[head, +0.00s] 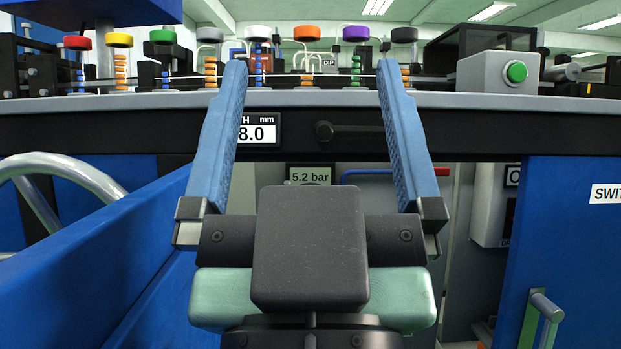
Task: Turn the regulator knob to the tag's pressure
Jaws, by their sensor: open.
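The tag (310,175) reads "5.2 bar" and sits inside the open cabinet below the machine's front edge, seen between my fingers. My gripper (312,68) is open and empty, its two blue fingers spread wide and pointing forward and up. Its dark body covers the area below the tag. I cannot make out the regulator knob or a gauge; they may be hidden behind my gripper. A dark round knob with a bar (325,131) is on the black front rail above the tag, but I cannot tell what it is for.
Coloured caps on posts line the machine top (140,101). A green button (516,72) is at upper right. A blue panel (100,250) stands at left, and a blue door (580,260) with a handle is at right. A grey box (490,205) is inside the cabinet.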

